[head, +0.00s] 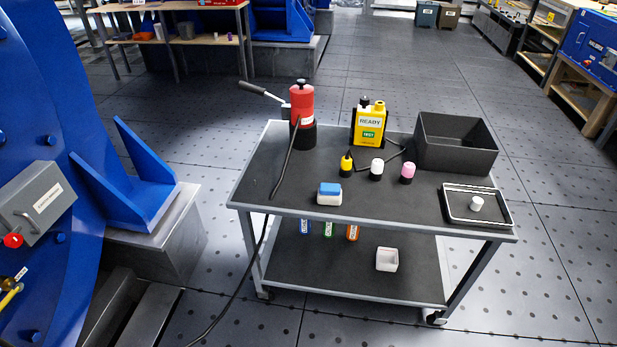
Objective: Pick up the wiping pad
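A small white block with a blue top (329,194), which looks like the wiping pad, lies on the dark top of the cart (290,185). It sits near the front edge, left of the middle, with clear surface around it. My gripper is not in view, so its place relative to the pad cannot be told.
A red cylinder (301,105) with a black cable stands at back left. A yellow tester (369,122), small bottles (377,169), an open black bin (455,145) and a shallow tray (466,217) stand behind and right. Blue machinery (130,190) is left.

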